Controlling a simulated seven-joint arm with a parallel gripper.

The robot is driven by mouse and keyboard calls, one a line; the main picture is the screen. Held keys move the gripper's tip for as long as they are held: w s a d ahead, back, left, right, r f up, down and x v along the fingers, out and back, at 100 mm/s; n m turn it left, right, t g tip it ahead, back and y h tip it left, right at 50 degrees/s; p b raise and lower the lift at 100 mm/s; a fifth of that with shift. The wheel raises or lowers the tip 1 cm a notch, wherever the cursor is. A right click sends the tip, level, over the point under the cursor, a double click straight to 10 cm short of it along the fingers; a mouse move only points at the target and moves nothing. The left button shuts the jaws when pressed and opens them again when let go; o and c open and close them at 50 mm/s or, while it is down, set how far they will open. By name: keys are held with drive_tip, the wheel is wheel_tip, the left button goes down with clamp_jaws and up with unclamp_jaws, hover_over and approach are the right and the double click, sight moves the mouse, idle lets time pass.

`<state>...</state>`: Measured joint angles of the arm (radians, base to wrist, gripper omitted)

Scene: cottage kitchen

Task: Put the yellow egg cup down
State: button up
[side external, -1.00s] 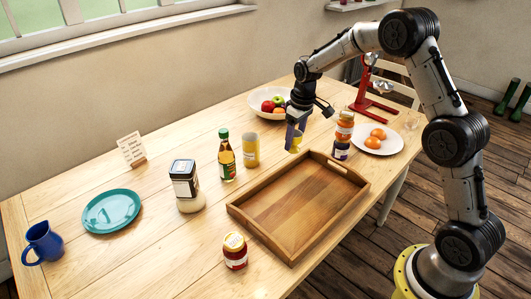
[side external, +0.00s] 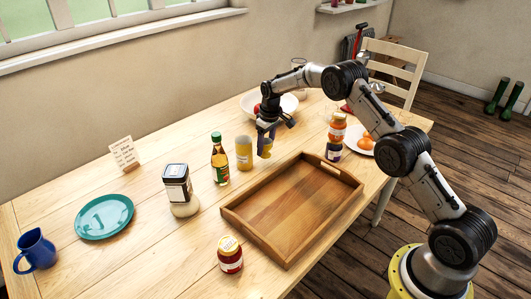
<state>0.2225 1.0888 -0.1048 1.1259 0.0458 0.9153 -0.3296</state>
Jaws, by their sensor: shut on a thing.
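The yellow egg cup (side external: 267,147) is between the fingers of my gripper (side external: 265,139), which is shut on it and points down. The fingers cover part of the cup. It is behind the back edge of the wooden tray, just right of a yellow tumbler (side external: 244,153), with a small gap between them. I cannot tell whether its base touches the table (side external: 150,240) or hangs slightly above it.
The wooden tray (side external: 290,208) is empty. A sauce bottle (side external: 220,160) and jar (side external: 178,188) stand left of the tumbler. Stacked jars (side external: 336,130) stand right of the cup, a white bowl (side external: 289,103) behind. A teal plate (side external: 104,217) lies left.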

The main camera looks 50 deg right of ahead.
sight(265, 152)
drive_tip(key=shift+f, duration=1.55)
drive_tip(key=shift+f, duration=0.15)
drive_tip(key=o, duration=1.4)
drive_tip(key=r, duration=0.4)
drive_tip(key=s+r, duration=0.1)
drive_tip(key=r, duration=0.7)
drive_tip(key=shift+s+r, duration=0.2)
drive_tip(key=shift+s, duration=0.05)
